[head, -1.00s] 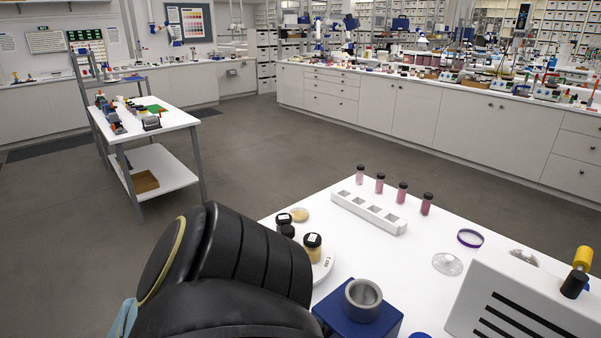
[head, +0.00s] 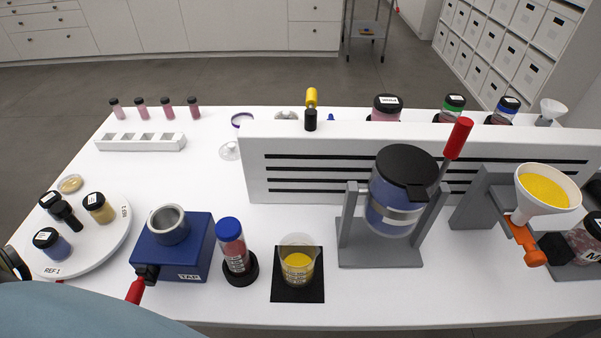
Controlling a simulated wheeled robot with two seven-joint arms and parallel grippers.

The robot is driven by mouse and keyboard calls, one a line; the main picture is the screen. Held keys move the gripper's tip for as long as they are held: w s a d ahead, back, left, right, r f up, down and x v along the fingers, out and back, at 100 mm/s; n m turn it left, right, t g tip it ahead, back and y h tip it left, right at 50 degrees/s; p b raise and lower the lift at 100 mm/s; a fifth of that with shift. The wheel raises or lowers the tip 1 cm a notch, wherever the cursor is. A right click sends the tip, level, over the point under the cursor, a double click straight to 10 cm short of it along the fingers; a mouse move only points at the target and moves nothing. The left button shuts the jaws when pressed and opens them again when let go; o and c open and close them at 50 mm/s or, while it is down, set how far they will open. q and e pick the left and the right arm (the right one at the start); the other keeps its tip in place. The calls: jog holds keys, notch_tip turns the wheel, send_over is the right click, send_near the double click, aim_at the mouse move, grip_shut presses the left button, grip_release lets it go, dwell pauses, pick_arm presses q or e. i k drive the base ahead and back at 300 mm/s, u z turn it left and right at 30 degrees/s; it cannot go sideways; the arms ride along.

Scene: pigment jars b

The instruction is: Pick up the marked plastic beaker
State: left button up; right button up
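A clear plastic beaker (head: 297,270) with printed marks on its wall stands upright on a black square mat (head: 298,294) near the front edge of the white table. Yellow material shows inside it. A teal part of my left arm fills the bottom left corner, with a dark part at the left edge. Neither gripper's fingers show, and nothing of mine touches the beaker.
Close left of the beaker stand a blue-capped jar (head: 232,250) and a blue block (head: 173,250) with a metal cup. A slotted white panel (head: 320,170) stands behind. A grey frame with a blue drum (head: 392,205) and a funnel (head: 545,190) are to the right.

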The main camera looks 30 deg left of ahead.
aim_at(298, 252)
jog(key=u, duration=0.9)
jog(key=k, duration=1.25)
jog(key=u, duration=0.05)
jog(key=i, duration=0.8)
jog(key=u, duration=0.45)
